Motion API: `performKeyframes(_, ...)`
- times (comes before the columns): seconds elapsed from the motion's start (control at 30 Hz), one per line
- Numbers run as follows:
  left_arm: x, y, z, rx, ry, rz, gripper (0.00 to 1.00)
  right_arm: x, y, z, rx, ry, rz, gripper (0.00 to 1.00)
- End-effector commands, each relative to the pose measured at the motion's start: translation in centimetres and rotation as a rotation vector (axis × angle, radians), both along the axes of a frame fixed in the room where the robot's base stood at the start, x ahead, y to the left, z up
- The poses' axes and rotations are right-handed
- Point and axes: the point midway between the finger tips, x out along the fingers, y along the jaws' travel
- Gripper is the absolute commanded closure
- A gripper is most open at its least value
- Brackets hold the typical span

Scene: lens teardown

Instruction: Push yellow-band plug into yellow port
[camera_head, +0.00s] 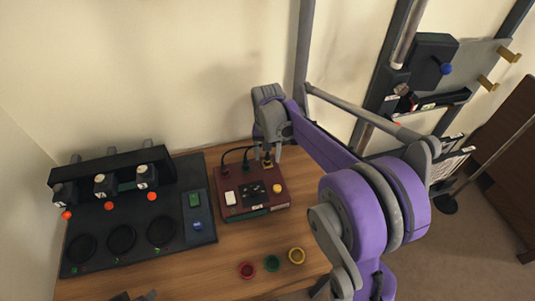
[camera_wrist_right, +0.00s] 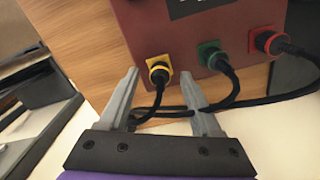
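The dark red box (camera_head: 232,212) stands on the wooden table. In the right wrist view its side (camera_wrist_right: 140,28) carries yellow, green and red ports. The yellow-band plug (camera_wrist_right: 158,72) sits at the yellow port (camera_wrist_right: 150,62), its black cable hanging down; I cannot tell how deep it is. My right gripper (camera_wrist_right: 160,80) is open, its fingers on either side of the plug with gaps showing. In the head view the right gripper (camera_head: 269,155) is at the box's back edge. A dark shape at the bottom left edge may be my left gripper (camera_head: 135,297), mostly cut off.
A green plug (camera_wrist_right: 212,56) and a red plug (camera_wrist_right: 266,42) sit in neighbouring ports, their cables running close to my right finger. A black station (camera_head: 120,240) stands left of the box.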

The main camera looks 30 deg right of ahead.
Motion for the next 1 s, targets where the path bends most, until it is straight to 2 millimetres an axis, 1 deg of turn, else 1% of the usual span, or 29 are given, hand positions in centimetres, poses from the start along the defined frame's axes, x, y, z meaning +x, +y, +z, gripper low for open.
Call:
performKeyframes(0.23, 0.0, 0.0, 0.0, 0.000, 0.000, 0.000, 0.38, 0.0, 0.0, 0.1, 0.000, 0.000, 0.000, 0.35)
performKeyframes(0.37, 0.0, 0.0, 0.1, 0.000, 0.000, 0.000, 0.38, 0.0, 0.0, 1.0, 0.000, 0.000, 0.000, 0.35)
performKeyframes(0.47, 0.1, 0.0, 0.3, 0.000, -0.001, 0.000, 0.38, 0.0, 0.0, 2.7, 0.000, 0.000, 0.000, 0.35)
performKeyframes(0.7, 0.1, 0.0, 0.7, 0.000, -0.003, 0.000, 0.38, 0.0, 0.0, 7.6, 0.000, 0.000, 0.000, 0.35)
performKeyframes(0.8, 0.2, 0.0, 0.8, 0.000, -0.003, 0.000, 0.38, 0.0, 0.0, 9.2, 0.000, 0.000, 0.000, 0.35)
performKeyframes(0.9, 0.2, 0.0, 0.9, 0.000, -0.004, 0.000, 0.38, 0.0, 0.0, 10.2, 0.000, 0.000, 0.000, 0.35)
performKeyframes(1.0, 0.2, 0.0, 0.9, 0.000, -0.004, 0.000, 0.38, 0.0, 0.0, 10.7, 0.000, 0.000, 0.000, 0.35)
